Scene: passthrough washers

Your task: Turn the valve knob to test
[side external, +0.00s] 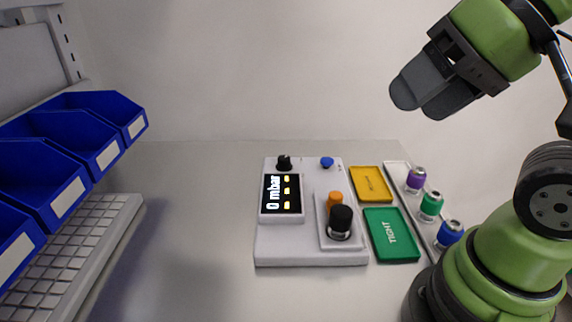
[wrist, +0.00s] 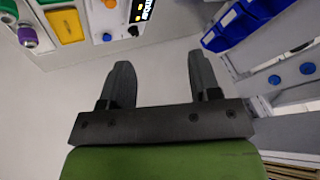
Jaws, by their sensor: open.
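A white test box (side external: 310,252) stands on the table in the side view, with a lit display (side external: 283,194) reading "0 mbar". A small black knob (side external: 284,162) sits behind the display and a blue knob (side external: 327,162) to its right. I cannot tell for sure which is the valve knob, and their labels are too small to read. A black-topped part (side external: 340,220) and an orange one (side external: 335,200) stand on the box's right plate. My gripper (side external: 420,100) is open and empty, high above and right of the box. In the wrist view my gripper (wrist: 158,65) has nothing between its fingers.
A yellow tray (side external: 372,184) and a green tray marked "TIGHT" (side external: 385,253) lie right of the box. Beyond them, a white rack (side external: 398,175) holds purple, green and blue-topped parts. Table between keyboard and box is clear.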

